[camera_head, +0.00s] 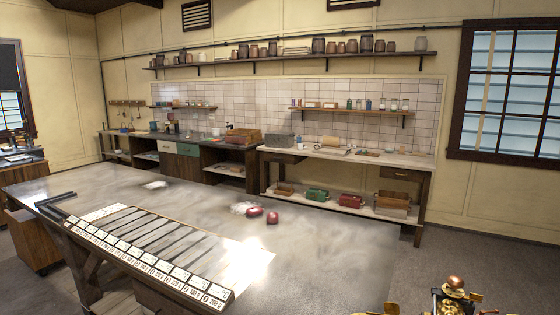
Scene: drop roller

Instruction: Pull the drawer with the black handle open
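Several drawer fronts show along the back wall, all small and far off. The right workbench has a brown drawer (402,173) at its right end and a darker drawer (284,158) at its left end. I cannot tell which one has the black handle. All these fronts look shut. Neither of my grippers shows in the head view.
A large grey-topped table (340,250) fills the foreground, with a labelled slotted rack (150,250) and red round items (272,218). A brass device (455,292) is cut off at bottom right.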

